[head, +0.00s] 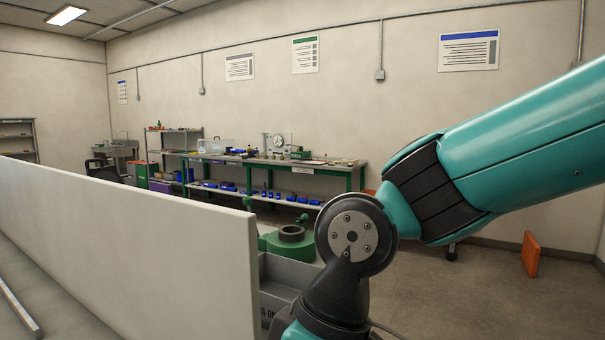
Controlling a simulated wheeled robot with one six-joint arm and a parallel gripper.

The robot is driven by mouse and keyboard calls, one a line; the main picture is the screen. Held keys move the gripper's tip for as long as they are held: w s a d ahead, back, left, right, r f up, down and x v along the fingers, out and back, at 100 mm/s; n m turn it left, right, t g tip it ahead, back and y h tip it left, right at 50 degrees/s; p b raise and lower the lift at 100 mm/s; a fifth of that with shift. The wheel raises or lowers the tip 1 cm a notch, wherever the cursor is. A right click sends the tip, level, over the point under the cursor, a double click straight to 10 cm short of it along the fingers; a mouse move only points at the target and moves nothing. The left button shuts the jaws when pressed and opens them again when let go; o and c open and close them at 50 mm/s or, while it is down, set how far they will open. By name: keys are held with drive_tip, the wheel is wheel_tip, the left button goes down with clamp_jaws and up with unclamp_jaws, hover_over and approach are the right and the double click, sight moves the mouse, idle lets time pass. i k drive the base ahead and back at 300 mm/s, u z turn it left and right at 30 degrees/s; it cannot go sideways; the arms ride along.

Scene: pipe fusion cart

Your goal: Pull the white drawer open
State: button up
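I cannot make out the white drawer for certain. A grey box-like body (284,271) with partly covered dark lettering shows between a pale panel and my arm. I cannot tell whether it is a drawer or part of the cart. A green round fixture with a dark ring (291,234) shows just above and behind it. My teal and black arm comes in from the right and bends down at a dark wrist joint in front of this area. My gripper is below the picture's bottom edge and is not seen.
A long pale panel (140,245) fills the left foreground and hides what lies behind it. A green-framed workbench (358,178) with blue bins stands along the back wall. An orange plate (530,254) leans at the right wall. The floor at right (460,300) is mostly clear.

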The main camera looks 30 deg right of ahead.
sight(296, 169)
drive_tip(key=z, duration=1.75)
drive_tip(key=i, duration=5.25)
drive_tip(key=u, duration=1.45)
drive_tip(key=i, duration=4.05)
